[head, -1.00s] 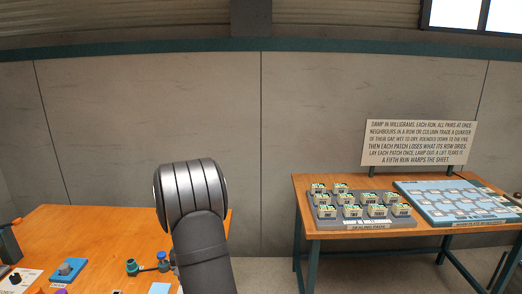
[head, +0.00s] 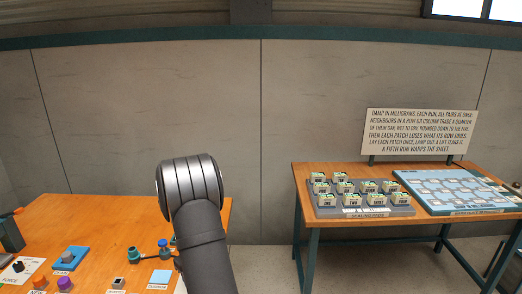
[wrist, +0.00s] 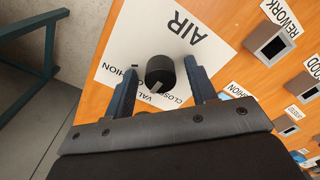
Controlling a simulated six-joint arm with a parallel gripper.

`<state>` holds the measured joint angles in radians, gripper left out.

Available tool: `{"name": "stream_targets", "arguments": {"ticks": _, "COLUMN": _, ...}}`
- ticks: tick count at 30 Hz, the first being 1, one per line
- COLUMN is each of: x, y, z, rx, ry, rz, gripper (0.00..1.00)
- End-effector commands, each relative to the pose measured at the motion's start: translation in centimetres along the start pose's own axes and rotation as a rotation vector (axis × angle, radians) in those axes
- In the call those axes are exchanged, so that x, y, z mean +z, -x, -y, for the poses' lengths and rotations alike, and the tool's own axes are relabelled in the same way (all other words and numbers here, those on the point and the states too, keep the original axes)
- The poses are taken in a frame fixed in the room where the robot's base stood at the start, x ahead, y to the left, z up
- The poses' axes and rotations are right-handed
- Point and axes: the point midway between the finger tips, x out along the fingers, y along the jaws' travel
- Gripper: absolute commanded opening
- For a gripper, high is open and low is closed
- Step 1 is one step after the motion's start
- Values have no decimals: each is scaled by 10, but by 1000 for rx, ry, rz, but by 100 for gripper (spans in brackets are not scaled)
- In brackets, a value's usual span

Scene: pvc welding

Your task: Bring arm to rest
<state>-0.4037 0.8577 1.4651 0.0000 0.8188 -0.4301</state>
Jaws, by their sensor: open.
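My arm (head: 197,220) rises in the lower middle of the head view, over the right end of the left workbench; my gripper is not visible there. In the wrist view my gripper (wrist: 159,72) is open, its two dark fingers apart. A black knob (wrist: 159,69) with a pale pointer mark shows between the fingers; I cannot tell whether they touch it. The knob stands on a white AIR card (wrist: 190,25) with partly hidden lettering. No object is held.
The left workbench (head: 95,215) carries blue fittings (head: 163,255), an orange knob (head: 40,282) and a blue block (head: 68,256). A right table holds a grey tray (head: 350,212) of small tubs, a blue board (head: 450,207) and a sign (head: 420,135). Open floor lies between the tables.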

Motion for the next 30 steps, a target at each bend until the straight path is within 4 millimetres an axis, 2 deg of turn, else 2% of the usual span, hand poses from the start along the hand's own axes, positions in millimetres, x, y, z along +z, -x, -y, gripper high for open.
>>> {"name": "stream_targets", "arguments": {"ticks": 18, "x": 0, "y": 0, "z": -1, "rx": 0, "ry": 472, "rz": 0, "gripper": 52}}
{"name": "stream_targets", "arguments": {"ticks": 24, "x": -1, "y": 19, "z": -1, "rx": 1, "ry": 478, "rz": -1, "gripper": 52}}
{"name": "stream_targets", "arguments": {"ticks": 30, "x": 0, "y": 24, "z": -1, "rx": 0, "ry": 477, "rz": 0, "gripper": 52}}
